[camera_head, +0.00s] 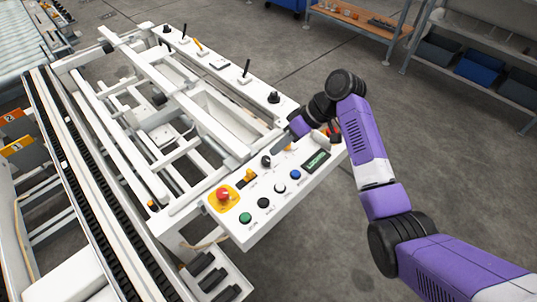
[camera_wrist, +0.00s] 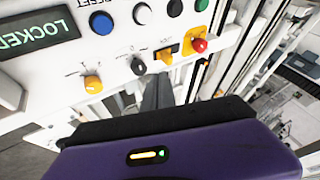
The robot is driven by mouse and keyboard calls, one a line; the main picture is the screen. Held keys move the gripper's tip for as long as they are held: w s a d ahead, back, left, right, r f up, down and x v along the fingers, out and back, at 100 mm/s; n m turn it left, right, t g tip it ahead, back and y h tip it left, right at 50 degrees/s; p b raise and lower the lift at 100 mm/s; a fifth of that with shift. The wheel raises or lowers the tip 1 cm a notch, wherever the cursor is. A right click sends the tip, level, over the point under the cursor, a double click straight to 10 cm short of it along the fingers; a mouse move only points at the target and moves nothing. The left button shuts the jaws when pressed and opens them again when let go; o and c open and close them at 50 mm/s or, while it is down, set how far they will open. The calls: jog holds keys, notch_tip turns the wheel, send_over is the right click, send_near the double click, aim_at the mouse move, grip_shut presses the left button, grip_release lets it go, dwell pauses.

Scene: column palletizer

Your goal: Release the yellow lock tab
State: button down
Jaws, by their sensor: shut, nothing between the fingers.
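The yellow lock tab appears to be the small yellow-orange piece (camera_head: 249,175) on the white control panel (camera_head: 233,222), between the red stop button and a black knob. It also shows in the wrist view (camera_wrist: 166,55); its small label is too blurred to read. My gripper (camera_head: 274,150) is shut and empty, close over the panel's inner edge near the black knob. In the wrist view its dark fingers (camera_wrist: 157,84) lie just below the tab and appear apart from it. A green display (camera_wrist: 35,35) reads "LOCKED".
The black knob (camera_wrist: 138,65) and an orange knob (camera_wrist: 93,84) sit near my fingers. The red stop button (camera_head: 223,195) is beside the tab. Blue, white, black and green buttons line the outer side. White frame rails (camera_head: 205,115) lie beyond the panel.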

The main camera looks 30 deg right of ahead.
aim_at(251, 173)
jog(key=x, duration=0.9)
jog(key=a+p, duration=0.1)
jog(key=s+a+p, duration=0.1)
jog(key=shift+a+r, duration=0.1)
jog(key=shift+a, duration=0.55)
